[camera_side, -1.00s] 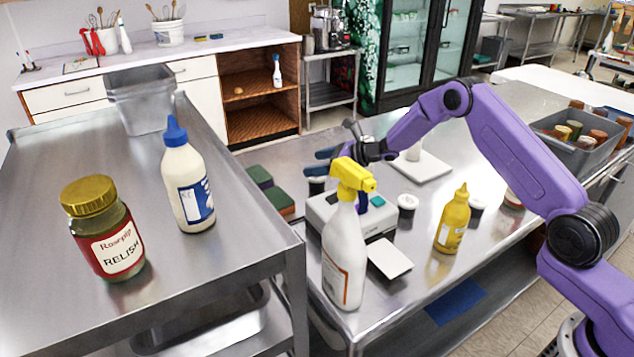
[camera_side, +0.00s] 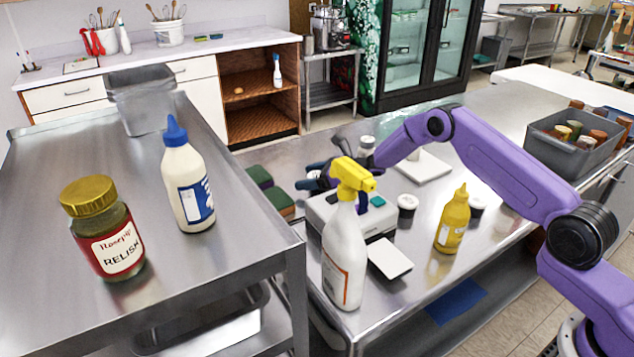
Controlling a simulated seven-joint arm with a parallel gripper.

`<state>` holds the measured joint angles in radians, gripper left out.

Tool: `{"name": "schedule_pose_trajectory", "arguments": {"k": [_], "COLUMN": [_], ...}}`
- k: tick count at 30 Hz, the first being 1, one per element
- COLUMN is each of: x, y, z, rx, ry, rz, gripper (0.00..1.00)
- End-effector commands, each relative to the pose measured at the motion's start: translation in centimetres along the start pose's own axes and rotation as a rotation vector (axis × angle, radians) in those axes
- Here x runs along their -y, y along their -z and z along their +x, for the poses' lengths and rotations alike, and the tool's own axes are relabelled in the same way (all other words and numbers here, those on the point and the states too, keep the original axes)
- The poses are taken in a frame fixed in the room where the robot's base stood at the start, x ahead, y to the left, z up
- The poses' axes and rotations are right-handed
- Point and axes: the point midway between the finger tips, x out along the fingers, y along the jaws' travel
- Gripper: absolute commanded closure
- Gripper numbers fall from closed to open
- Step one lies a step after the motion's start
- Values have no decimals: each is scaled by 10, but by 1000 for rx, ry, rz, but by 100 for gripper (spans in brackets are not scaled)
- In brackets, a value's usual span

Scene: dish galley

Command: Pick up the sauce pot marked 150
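Small sauce pots with pale lids stand on the steel counter. One pot (camera_side: 407,205) is right of the grey box-shaped device, one (camera_side: 477,206) is behind the yellow bottle, and one (camera_side: 367,144) is at the back beside my arm. No marking is legible, so I cannot tell which is 150. My gripper (camera_side: 308,183) is low over the counter at the device's back left, behind the spray bottle. Its dark blue fingers are small and partly overlapped, and whether a pot is between them is hidden.
A white spray bottle with a yellow head (camera_side: 345,250) stands in front of the grey device (camera_side: 380,222). A yellow squeeze bottle (camera_side: 453,222) stands to the right. Green-and-orange sponges (camera_side: 262,180) lie left of my gripper. A grey bin (camera_side: 570,155) holds several jars.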

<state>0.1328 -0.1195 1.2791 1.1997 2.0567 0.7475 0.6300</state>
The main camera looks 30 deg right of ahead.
Motion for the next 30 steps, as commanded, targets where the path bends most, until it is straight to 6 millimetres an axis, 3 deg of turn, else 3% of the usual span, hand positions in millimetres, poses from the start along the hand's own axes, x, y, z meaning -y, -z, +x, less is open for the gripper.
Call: {"name": "schedule_pose_trajectory", "arguments": {"k": [1, 4, 5, 20, 25, 30], "x": [0, 0, 0, 0, -1, -12], "y": [0, 0, 0, -12, -33, -48], "z": [0, 0, 0, -4, -15, -40], "rx": [0, 0, 0, 1, 2, 2], "ry": [0, 0, 0, -1, 0, 1], "rz": [0, 0, 0, -2, -1, -1], "gripper": [34, 67, 68, 69, 69, 69]}}
